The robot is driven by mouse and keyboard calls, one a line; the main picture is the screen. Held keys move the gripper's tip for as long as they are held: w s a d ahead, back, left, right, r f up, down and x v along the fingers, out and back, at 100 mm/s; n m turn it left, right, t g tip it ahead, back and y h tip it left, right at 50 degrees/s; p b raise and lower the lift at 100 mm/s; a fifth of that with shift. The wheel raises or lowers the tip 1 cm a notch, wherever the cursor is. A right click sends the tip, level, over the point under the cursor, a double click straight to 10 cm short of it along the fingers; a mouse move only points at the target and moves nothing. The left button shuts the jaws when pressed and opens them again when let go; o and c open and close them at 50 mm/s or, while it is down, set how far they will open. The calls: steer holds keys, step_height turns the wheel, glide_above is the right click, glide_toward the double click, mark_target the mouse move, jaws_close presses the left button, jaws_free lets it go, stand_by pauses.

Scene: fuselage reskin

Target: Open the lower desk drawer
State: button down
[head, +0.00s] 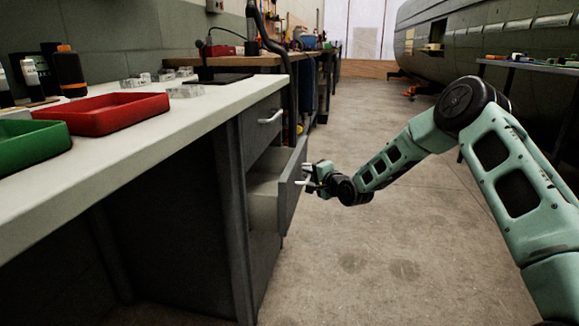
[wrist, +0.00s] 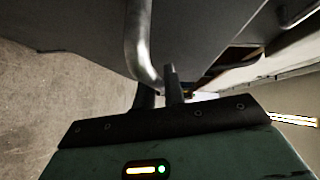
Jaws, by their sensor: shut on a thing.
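The lower desk drawer (head: 291,190) stands partly out from the desk in the head view, its pale side wall (head: 263,203) showing. My gripper (head: 309,177) is at the drawer's front, shut on its handle. In the wrist view the metal handle (wrist: 138,42) curves down to the fingers (wrist: 161,88), which close around its bar. The grey drawer front (wrist: 85,30) is behind it. The drawer's inside is mostly hidden in both views.
The upper drawer, with its handle (head: 270,117), is shut. The white desktop (head: 150,128) holds a red tray (head: 112,122), a green tray (head: 40,165) and bottles (head: 68,72). The concrete floor (head: 385,260) beside the desk is clear. A fuselage (head: 480,30) stands at the right.

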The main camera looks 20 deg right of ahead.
steer(key=s+d+p, duration=0.3)
steer(key=s+d, duration=0.2)
steer(key=d, duration=0.3)
steer(key=s+d+p, duration=0.4)
steer(key=s+d, duration=0.1)
steer(key=d, duration=0.4)
steer(key=shift+d, duration=0.15)
steer(key=c, duration=1.8)
jaws_free()
steer(key=shift+o, duration=0.2)
steer(key=p+v, duration=0.5)
steer(key=v, duration=1.2)
steer(key=shift+s, duration=0.25)
steer(key=shift+d+r, duration=0.1)
